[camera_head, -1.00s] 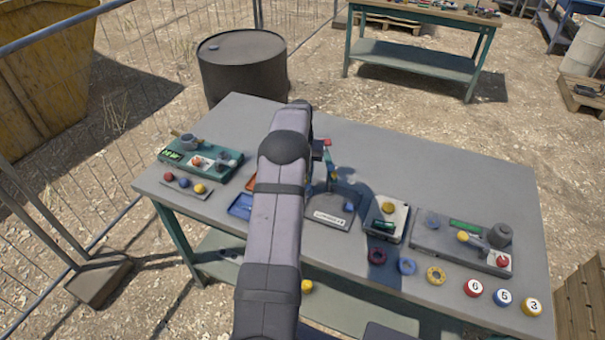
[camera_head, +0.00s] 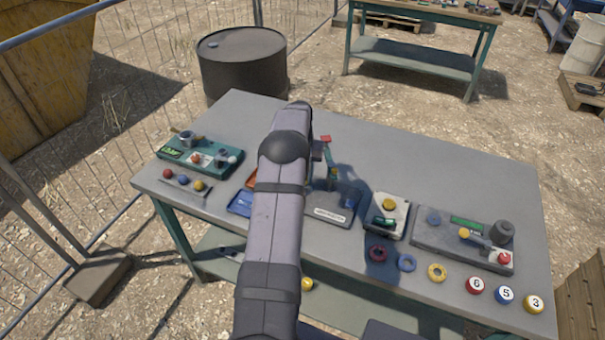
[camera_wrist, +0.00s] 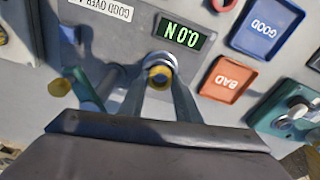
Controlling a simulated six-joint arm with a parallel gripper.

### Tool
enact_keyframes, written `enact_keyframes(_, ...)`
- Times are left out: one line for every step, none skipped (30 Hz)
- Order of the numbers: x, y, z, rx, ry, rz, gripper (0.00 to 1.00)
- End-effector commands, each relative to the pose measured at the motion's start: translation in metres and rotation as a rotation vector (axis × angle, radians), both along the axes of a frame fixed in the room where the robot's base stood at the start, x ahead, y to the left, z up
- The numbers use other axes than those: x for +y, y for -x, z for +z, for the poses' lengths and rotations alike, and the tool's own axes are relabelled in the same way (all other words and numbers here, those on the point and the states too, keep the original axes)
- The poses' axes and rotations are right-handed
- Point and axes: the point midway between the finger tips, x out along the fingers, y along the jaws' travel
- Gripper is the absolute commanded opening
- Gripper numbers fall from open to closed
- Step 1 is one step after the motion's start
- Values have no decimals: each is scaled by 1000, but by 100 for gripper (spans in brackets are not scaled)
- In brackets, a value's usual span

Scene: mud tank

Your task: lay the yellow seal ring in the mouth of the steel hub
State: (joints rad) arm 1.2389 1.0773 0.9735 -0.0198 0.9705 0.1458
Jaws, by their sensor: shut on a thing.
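My gripper (camera_wrist: 160,88) is shut on a small yellow round piece with a dark centre, which I take to be the yellow seal ring (camera_wrist: 159,78). Just beyond it in the wrist view is a round pale metal rim, which looks like the steel hub (camera_wrist: 161,58). The ring overlaps the hub in this view; I cannot tell whether they touch. In the head view my arm hides the gripper, ring and hub.
A display (camera_wrist: 182,34) reads 0.0 N beside the hub. A blue GOOD tray (camera_wrist: 267,27) and an orange BAD tray (camera_wrist: 228,79) are close by. A green post (camera_wrist: 85,93) stands on the other side. A grey fixture board (camera_head: 425,245) is at the right. The table's back right is clear.

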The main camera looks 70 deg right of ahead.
Motion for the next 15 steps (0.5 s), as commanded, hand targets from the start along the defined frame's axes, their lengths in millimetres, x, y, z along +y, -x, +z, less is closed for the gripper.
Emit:
enact_keyframes(0, 0, -2, 0, 0, 0, 9)
enact_keyframes(0, 0, -2, 0, 0, 0, 9)
enact_keyframes(0, 0, -3, 0, 0, 0, 9)
enact_keyframes(0, 0, -3, 0, 0, 0, 9)
enact_keyframes(0, 0, -4, 0, 0, 0, 9)
enact_keyframes(0, 0, -4, 0, 0, 0, 32)
enact_keyframes(0, 0, -4, 0, 0, 0, 39)
enact_keyframes(0, 0, -4, 0, 0, 0, 46)
enact_keyframes(0, 0, -4, 0, 0, 0, 51)
enact_keyframes(0, 0, -4, 0, 0, 0, 51)
enact_keyframes(0, 0, -4, 0, 0, 0, 51)
enact_keyframes(0, 0, -4, 0, -1, 0, 51)
enact_keyframes(0, 0, -4, 0, -1, 0, 51)
enact_keyframes(0, 0, -4, 0, -1, 0, 51)
enact_keyframes(0, 0, -4, 0, -1, 0, 51)
